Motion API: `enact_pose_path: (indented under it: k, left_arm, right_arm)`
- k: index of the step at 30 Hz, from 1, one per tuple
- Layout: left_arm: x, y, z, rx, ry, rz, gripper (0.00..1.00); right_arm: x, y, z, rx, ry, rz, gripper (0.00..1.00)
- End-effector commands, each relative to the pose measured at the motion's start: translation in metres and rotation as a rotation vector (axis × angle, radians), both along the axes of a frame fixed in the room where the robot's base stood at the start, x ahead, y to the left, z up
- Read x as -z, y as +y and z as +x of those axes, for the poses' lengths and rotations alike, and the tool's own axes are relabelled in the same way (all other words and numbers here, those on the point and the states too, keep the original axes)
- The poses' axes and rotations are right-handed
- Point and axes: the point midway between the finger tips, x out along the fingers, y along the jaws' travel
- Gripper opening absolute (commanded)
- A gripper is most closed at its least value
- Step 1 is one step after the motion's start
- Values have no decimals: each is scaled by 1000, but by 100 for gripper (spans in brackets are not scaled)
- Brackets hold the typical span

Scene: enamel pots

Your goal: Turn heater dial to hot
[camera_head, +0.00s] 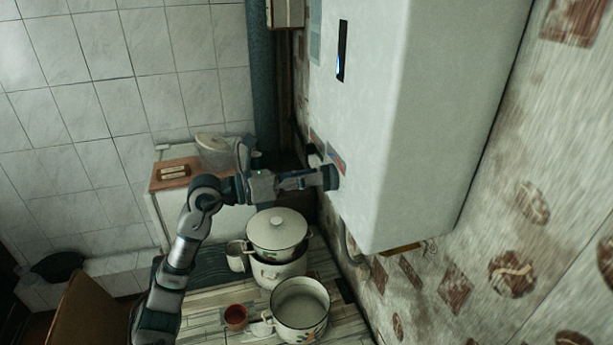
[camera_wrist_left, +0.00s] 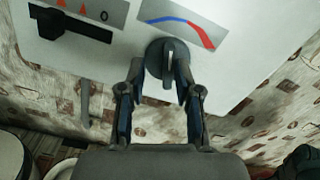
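The white heater (camera_head: 430,110) hangs on the wall in the head view. Its round dark dial (camera_wrist_left: 155,55) with a grey ridge shows in the left wrist view, below a curved blue-to-red strip (camera_wrist_left: 185,25), blue at left and red at right. The ridge stands about upright in the picture. My left gripper (camera_head: 328,178) is at the heater's face in the head view and hides the dial there. In the wrist view its fingers (camera_wrist_left: 160,75) are apart, one on each side of the dial's ridge. I cannot tell whether either finger touches the dial. My right gripper is not in view.
A black slider knob (camera_wrist_left: 72,28) sits left of the dial on the heater. Below the arm, a lidded pot (camera_head: 277,232), an open pot (camera_head: 300,308), a mug (camera_head: 236,257) and a small red-brown cup (camera_head: 236,317) stand close together. The tiled wall (camera_head: 110,85) is farther back.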

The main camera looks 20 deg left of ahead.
Motion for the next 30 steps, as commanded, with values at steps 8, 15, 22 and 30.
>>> enact_pose_path:
  k: [8,15,22,30]
  left_arm:
    - [1,-3,4,-7,2,4,0]
    - [2,-3,4,-5,3,5,0]
    - [3,-4,4,-6,-17,21,0]
    - [4,-4,3,-6,-134,102,0]
  right_arm:
    - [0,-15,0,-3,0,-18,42]
    - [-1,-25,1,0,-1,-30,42]
    - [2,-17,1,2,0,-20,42]
    - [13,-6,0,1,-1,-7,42]
